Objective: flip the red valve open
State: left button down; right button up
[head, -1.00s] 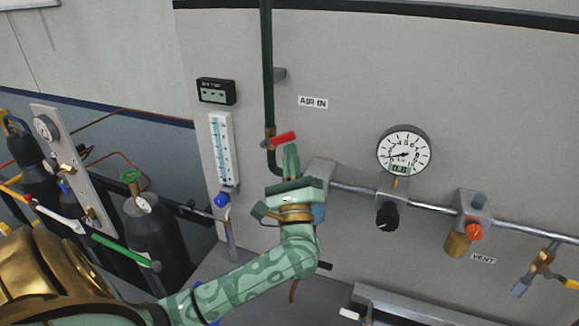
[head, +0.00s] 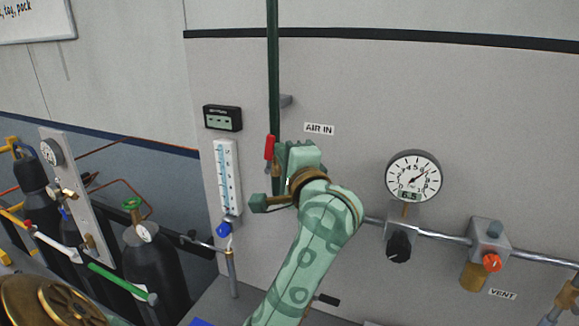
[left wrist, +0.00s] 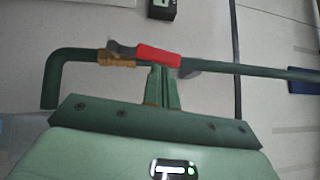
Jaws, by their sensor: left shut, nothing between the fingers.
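The red valve handle (head: 269,147) stands upright along the dark green vertical pipe (head: 273,70), left of the AIR IN label. In the left wrist view the red handle (left wrist: 158,55) lies in line with the pipe (left wrist: 250,70), beside its brass valve body (left wrist: 116,59). My left gripper (head: 283,157) is just right of the handle and hides part of the lower pipe. In the left wrist view its fingers (left wrist: 163,80) are together and empty, close to the handle; I cannot tell whether they touch it. My right gripper is not in view.
The pressure gauge (head: 413,176) reads about 6.5. A flow tube (head: 227,178) and black display (head: 222,118) are left of the pipe. Gas cylinders stand at far left.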

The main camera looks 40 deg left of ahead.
pick_arm(q)
jog(key=shift+s+a+r+n+g+h+b, duration=0.15)
jog(key=shift+a+r+n+g+h+b, duration=0.2)
jog(key=shift+a+n+g+h, duration=0.25)
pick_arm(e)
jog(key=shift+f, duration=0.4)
pick_arm(q)
jog(key=shift+d, duration=0.15)
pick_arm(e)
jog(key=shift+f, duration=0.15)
